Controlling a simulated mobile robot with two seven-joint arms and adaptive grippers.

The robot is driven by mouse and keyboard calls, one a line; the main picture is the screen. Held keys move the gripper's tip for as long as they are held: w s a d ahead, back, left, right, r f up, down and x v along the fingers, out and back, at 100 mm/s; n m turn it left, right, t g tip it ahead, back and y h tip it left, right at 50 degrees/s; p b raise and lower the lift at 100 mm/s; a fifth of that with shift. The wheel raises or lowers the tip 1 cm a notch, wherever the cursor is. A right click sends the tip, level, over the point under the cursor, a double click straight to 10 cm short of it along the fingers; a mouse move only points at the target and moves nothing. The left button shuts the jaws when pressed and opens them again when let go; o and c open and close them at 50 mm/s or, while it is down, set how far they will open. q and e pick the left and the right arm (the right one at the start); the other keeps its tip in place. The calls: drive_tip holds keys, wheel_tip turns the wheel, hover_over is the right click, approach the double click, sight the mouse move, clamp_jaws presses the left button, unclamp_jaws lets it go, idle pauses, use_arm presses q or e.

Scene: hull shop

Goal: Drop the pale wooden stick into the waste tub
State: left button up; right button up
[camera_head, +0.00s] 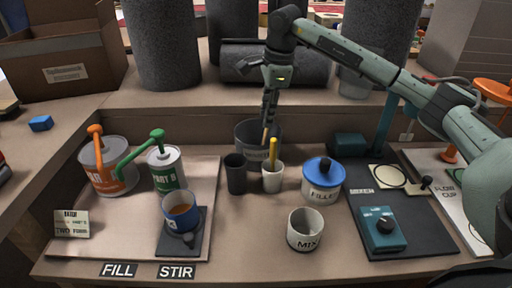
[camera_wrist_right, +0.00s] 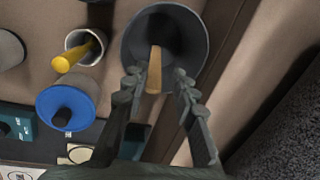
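The dark waste tub (camera_head: 244,136) stands at the back middle of the bench, and its round mouth shows in the right wrist view (camera_wrist_right: 188,32). My right gripper (camera_head: 267,118) is above the tub, pointing down. In the right wrist view its fingers (camera_wrist_right: 157,76) are apart, with a gap on each side of the pale wooden stick (camera_wrist_right: 154,72). The stick is upright or slightly tilted over or in the tub's mouth; its lower end is hard to see. It also shows just below the fingertips in the head view (camera_head: 265,135). My left gripper is not in view.
In front of the tub stand a dark cup (camera_head: 236,178) and a white cup (camera_head: 272,181) with a yellow-handled tool. A blue-lidded filler pot (camera_head: 322,187) and a mix cup (camera_head: 305,232) are nearby. Grey rolls (camera_head: 275,68) lie behind on the raised shelf.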

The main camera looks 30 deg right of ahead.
drive_tip(key=shift+o, duration=0.7)
drive_tip(key=v, duration=1.2)
